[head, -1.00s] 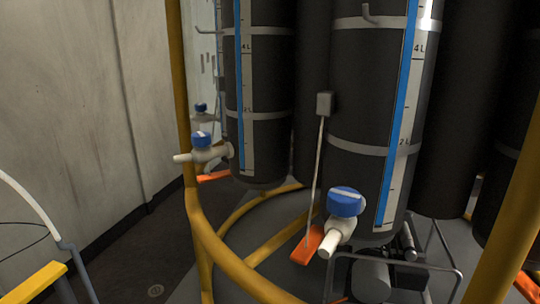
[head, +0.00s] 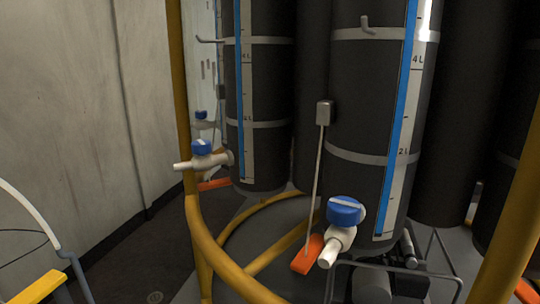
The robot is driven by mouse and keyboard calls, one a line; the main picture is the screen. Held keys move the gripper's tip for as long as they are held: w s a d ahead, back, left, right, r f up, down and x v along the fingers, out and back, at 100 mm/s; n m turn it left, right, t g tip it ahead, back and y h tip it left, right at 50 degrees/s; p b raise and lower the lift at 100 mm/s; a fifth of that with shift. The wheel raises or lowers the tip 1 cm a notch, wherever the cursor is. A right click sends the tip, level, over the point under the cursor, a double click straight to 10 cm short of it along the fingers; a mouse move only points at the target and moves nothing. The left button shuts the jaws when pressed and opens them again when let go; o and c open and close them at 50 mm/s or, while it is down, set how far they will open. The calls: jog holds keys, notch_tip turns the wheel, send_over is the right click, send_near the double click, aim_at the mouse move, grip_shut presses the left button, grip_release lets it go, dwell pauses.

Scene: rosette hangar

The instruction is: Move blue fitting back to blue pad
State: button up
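My gripper is not in view. I see no loose blue fitting and no blue pad that I can make out. Blue parts in view are valve knobs and gauge strips. A blue-capped white valve (head: 344,212) sits at the foot of the near dark cylinder (head: 365,105), its pale spout pointing down and left. A second blue-capped valve (head: 202,148) is on the cylinder behind it to the left (head: 262,90). A small third blue cap (head: 201,115) shows farther back.
A yellow curved rail (head: 215,243) runs around the cylinders, with a yellow post (head: 508,236) at right. Grey floor (head: 125,262) is open at left beside the pale wall (head: 55,110).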

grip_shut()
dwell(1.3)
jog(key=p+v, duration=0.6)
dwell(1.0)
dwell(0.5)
